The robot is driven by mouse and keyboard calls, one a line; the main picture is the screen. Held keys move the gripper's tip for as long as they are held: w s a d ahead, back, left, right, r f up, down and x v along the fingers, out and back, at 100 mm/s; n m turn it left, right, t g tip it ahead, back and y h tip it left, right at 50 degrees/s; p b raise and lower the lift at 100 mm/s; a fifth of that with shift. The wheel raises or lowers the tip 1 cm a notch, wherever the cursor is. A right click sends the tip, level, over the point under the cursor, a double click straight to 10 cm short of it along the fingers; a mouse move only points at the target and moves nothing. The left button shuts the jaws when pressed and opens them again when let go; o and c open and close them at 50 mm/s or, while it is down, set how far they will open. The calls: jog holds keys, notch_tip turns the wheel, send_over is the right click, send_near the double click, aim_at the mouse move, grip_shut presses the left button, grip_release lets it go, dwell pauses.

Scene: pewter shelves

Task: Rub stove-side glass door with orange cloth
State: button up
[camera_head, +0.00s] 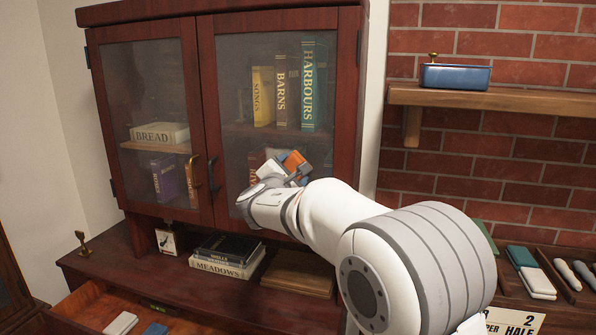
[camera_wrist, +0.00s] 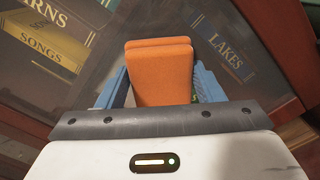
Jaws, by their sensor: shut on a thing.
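A dark red wooden cabinet has two glass doors. The right glass door (camera_head: 232,75) and the left glass door (camera_head: 145,85) both look shut, and their glass looks hazy. My gripper (camera_head: 286,168) is in front of the lower part of the right door. It is shut on the folded orange cloth (camera_head: 293,159). In the wrist view the orange cloth (camera_wrist: 158,75) stands up between the blue fingers, facing the glass with books behind it. I cannot tell whether the cloth touches the glass. No stove is in view.
Door handles (camera_head: 212,175) sit where the doors meet. Dark books (camera_head: 228,246) and a wooden box (camera_head: 300,272) lie on the ledge below. An open drawer (camera_head: 95,305) juts out at lower left. A wall shelf (camera_head: 500,98) holds a blue dish (camera_head: 455,77).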

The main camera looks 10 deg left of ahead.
aim_at(269, 157)
jog(key=shift+w+a+r+p, duration=0.1)
jog(key=shift+a+r+p, duration=0.35)
jog(key=shift+a, duration=0.8)
jog(key=shift+w+a+r+p, duration=0.15)
jog(key=shift+a+p, duration=0.45)
jog(key=shift+a, duration=0.65)
jog(key=shift+w+a+r+p, duration=0.1)
jog(key=shift+a+r+p, duration=0.4)
jog(key=shift+a, duration=0.75)
jog(key=d+b, duration=0.1)
jog(key=d, duration=0.1)
jog(key=d+b, duration=0.4)
jog(key=shift+s+f, duration=0.25)
jog(key=shift+s+d+b, duration=0.15)
jog(key=shift+d+b, duration=0.9)
jog(key=shift+d, duration=0.35)
jog(key=shift+s+d+b, duration=0.1)
jog(key=shift+d+b, duration=0.95)
jog(key=shift+d, duration=0.3)
jog(key=shift+r, duration=0.2)
jog(key=shift+w+a+r+p, duration=0.15)
jog(key=shift+a+p, duration=0.45)
jog(key=shift+a, duration=0.95)
jog(key=shift+w+a+f+p, duration=0.15)
jog(key=shift+a+p, duration=0.65)
jog(key=shift+a, duration=1.35)
jog(key=shift+w+a+f+p, duration=0.15)
jog(key=shift+a+p, duration=0.65)
jog(key=shift+a, duration=1.3)
